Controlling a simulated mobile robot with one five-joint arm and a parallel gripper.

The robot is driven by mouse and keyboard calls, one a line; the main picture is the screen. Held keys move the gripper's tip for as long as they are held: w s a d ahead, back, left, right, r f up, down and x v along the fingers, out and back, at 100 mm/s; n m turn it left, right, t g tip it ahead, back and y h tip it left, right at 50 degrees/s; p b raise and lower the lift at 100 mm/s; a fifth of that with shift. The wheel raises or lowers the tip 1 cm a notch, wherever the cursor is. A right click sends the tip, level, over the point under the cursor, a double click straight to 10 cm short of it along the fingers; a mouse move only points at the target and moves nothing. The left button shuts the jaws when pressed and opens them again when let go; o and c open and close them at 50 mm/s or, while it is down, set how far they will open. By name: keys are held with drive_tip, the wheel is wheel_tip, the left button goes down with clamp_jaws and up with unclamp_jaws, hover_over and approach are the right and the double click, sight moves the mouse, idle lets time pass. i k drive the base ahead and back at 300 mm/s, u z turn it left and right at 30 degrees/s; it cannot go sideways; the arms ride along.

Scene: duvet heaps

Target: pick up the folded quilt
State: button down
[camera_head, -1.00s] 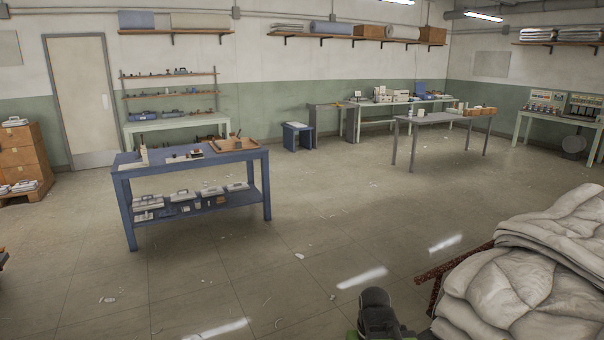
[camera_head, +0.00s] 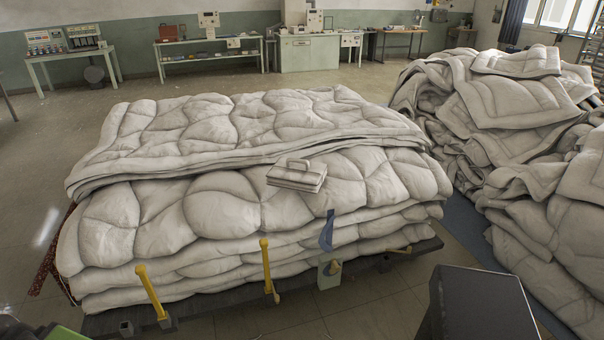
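Thick off-white quilts lie folded in a broad stack in the middle of the head view. The top folded quilt (camera_head: 250,125) lies flat toward the back of the stack, its layered front edge running across it. Below it are more puffy folded layers (camera_head: 235,212), bulging out at the front. I cannot tell for certain which one is the task's folded quilt. A small pale item with a handle (camera_head: 297,176) rests on the front of the stack. My gripper does not show clearly in this view, and nothing is seen holding any quilt.
The stack rests on a dark low platform (camera_head: 225,316) with yellow posts (camera_head: 151,292) at its front. A large rumpled heap of quilts (camera_head: 515,110) stands at right. A dark box shape (camera_head: 480,303) is at lower right. Open floor (camera_head: 45,140) lies at left; workbenches line the back wall.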

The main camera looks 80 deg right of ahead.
sight(304, 176)
drive_tip(key=z, duration=2.35)
drive_tip(key=k, duration=0.9)
drive_tip(key=i, duration=0.9)
drive_tip(key=z, duration=1.75)
drive_tip(key=i, duration=0.5)
drive_tip(key=u, duration=0.25)
